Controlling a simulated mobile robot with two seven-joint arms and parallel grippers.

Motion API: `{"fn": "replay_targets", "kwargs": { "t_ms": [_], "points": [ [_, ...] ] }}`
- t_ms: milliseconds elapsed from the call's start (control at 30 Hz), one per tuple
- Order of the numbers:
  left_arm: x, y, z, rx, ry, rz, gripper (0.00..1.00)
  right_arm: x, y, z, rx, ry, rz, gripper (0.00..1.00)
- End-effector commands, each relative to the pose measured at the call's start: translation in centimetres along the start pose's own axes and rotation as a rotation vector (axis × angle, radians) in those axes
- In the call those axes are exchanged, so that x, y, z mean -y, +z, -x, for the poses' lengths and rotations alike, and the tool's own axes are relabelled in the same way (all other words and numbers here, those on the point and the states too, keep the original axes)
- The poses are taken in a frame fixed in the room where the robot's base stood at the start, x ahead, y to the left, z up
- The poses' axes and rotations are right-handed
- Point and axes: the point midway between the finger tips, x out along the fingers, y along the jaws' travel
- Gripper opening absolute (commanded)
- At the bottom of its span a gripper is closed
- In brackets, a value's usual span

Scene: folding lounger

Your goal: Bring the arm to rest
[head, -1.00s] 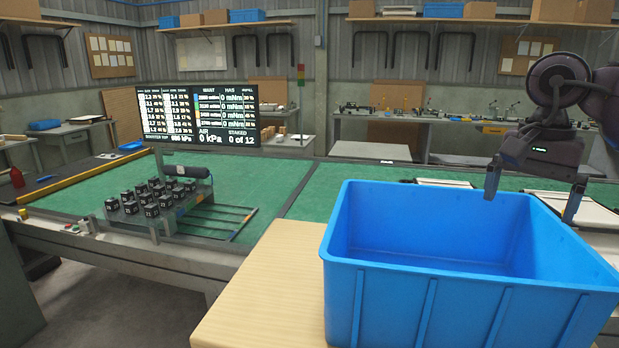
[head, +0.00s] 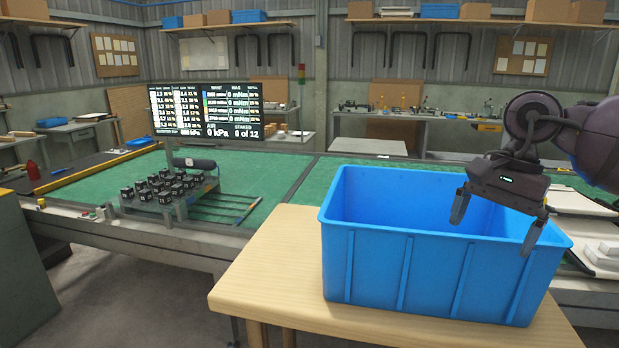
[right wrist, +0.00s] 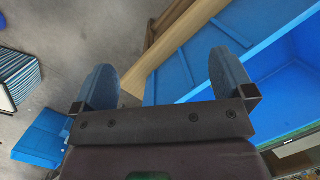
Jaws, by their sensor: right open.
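My right gripper (head: 497,228) is open with its fingers apart and nothing between them. In the head view it hangs in front of the right part of a blue crate (head: 430,275), fingers pointing down. In the right wrist view both fingers of the right gripper (right wrist: 165,85) show, with the floor, a wooden table edge and the crate (right wrist: 185,60) beyond them. My left gripper is not in view.
The crate stands on a wooden table (head: 270,270). Behind is a green-topped bench (head: 120,180) with a rack of black cubes (head: 160,190) and a display screen (head: 205,110). White trays (head: 580,205) lie at the right. A blue object (right wrist: 42,140) is on the floor side.

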Motion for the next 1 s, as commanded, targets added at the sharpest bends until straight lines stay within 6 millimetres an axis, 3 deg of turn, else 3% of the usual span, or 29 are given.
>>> {"fn": "replay_targets", "kwargs": {
  "t_ms": [300,600,800,1000],
  "points": [
    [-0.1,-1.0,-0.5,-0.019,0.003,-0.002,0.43,3.7,6.1,-8.9,0.445,-0.107,-0.182,1.00],
    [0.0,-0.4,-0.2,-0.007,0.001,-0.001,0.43,6.4,11.9,-14.3,1.003,-0.161,-0.553,1.00],
    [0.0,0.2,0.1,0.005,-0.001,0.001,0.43,7.5,13.4,-16.2,1.380,-0.143,-0.871,1.00],
    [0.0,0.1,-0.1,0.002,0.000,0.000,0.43,7.8,12.4,-18.0,1.754,-0.090,-1.231,1.00]
  ]
}}
